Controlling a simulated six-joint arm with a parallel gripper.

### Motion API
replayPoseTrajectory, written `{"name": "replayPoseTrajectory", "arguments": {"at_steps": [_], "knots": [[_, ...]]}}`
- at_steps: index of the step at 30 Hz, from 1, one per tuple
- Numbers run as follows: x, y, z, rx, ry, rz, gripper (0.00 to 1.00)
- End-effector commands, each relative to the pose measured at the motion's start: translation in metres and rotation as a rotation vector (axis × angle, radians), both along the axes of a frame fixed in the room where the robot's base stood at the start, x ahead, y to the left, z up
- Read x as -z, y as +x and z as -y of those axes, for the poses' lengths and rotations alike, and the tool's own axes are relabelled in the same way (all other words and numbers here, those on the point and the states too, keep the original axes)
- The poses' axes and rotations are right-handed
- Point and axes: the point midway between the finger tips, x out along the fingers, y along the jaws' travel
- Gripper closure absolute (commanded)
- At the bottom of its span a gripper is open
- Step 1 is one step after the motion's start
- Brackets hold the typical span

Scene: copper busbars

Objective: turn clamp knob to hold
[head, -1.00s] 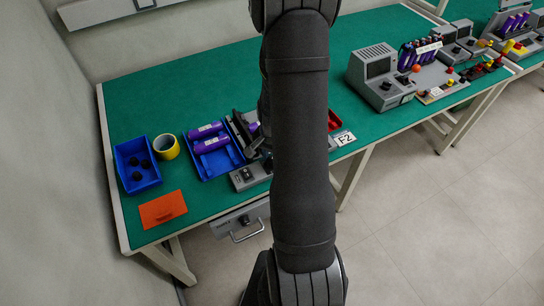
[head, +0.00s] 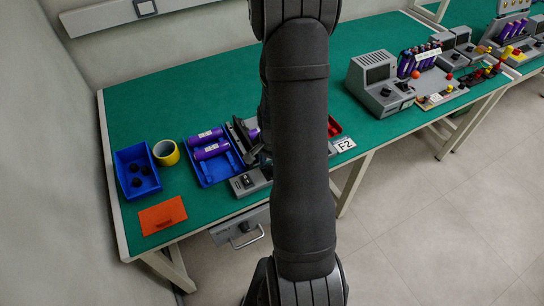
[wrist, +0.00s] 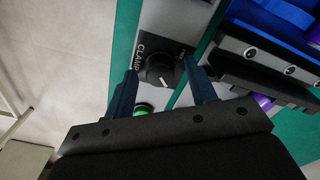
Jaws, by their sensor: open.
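The clamp knob (wrist: 160,70) is black and round with a pale pointer line. It sits on a grey panel (wrist: 172,20) beside the printed word CLAMP in the wrist view. My gripper (wrist: 161,86) is open, with one dark blue finger on each side of the knob. Gaps show between the fingers and the knob, and I cannot tell whether either finger touches it. In the head view the grey control box (head: 243,184) stands at the table's front edge, partly hidden by my arm, and my gripper is mostly hidden.
A green button (wrist: 143,108) sits close below the knob. A blue tray (head: 229,172) with purple cylinders stands left of the control box. Farther left are a yellow roll (head: 166,153), a blue bin (head: 121,157) with black pieces and an orange sheet (head: 162,216).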

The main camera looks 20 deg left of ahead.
Motion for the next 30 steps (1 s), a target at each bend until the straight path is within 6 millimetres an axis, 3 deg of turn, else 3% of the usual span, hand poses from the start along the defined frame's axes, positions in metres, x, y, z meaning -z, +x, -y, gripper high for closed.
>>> {"name": "replayPoseTrajectory", "arguments": {"at_steps": [8, 24, 30], "knots": [[-0.030, 0.001, 0.000, 0.000, 0.002, 0.005, 0.49], [-0.135, 0.001, 0.000, 0.000, 0.002, 0.005, 0.49], [-0.163, 0.001, 0.000, 0.000, 0.002, 0.002, 0.49]]}}
